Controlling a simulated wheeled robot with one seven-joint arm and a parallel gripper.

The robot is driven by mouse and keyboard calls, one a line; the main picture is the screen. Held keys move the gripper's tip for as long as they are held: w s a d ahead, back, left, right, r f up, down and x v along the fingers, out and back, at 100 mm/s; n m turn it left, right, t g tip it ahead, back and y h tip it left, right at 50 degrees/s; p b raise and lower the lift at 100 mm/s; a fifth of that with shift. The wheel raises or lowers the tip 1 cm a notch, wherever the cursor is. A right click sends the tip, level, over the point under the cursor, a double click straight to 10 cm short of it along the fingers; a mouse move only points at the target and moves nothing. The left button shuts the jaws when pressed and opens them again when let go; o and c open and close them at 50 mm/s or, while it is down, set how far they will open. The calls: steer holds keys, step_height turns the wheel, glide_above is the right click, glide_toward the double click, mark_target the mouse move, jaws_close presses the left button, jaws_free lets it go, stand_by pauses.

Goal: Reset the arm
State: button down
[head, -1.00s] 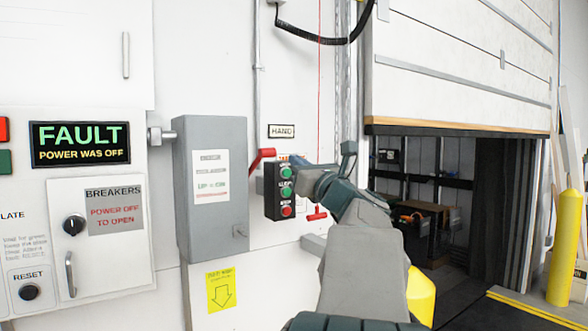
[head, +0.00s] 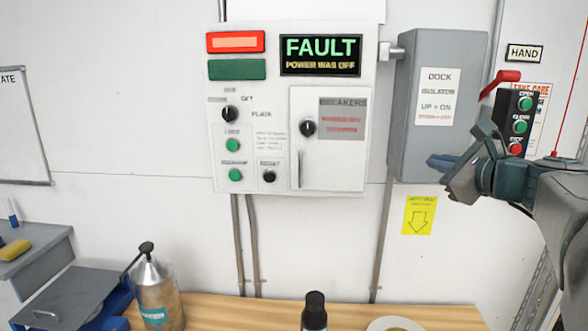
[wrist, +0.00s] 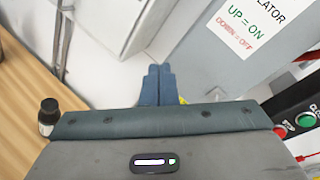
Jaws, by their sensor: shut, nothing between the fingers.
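My gripper (head: 436,162) is in front of the lower part of the grey dock isolator box (head: 440,145) in the head view. Its fingers are shut and empty, pointing left. In the wrist view the two blue fingers (wrist: 156,88) lie side by side, with the isolator box (wrist: 225,60) above right. The control panel (head: 225,110) is left of my gripper, apart from it. Its display (head: 320,55) reads FAULT, POWER WAS OFF. The red lamp (head: 236,42) looks lit. The small black RESET button (head: 269,176) sits low on the panel. The breaker door (head: 345,165) is shut.
A red lever (head: 500,82) sticks up at the isolator's right side, beside the green and red button box (head: 515,122). Below is a wooden bench (head: 240,312) with a metal canister (head: 158,295), a dark bottle (head: 314,312) and a white ring (head: 394,324).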

steer(key=s+a+f+n+g+y, duration=0.1)
steer(key=s+a+f+n+g, duration=0.3)
steer(key=a+f+n, duration=0.3)
steer(key=s+a+f+n+g, duration=0.35)
steer(key=a+f, duration=0.25)
steer(key=f, duration=0.2)
steer(key=s+a+f+n+g+h, duration=0.2)
steer(key=s+f+n+g+h, duration=0.3)
steer(key=s+f+n, duration=0.8)
steer(key=shift+s+f+n, duration=0.25)
steer(key=shift+s+n, duration=0.15)
steer(key=shift+n, duration=0.65)
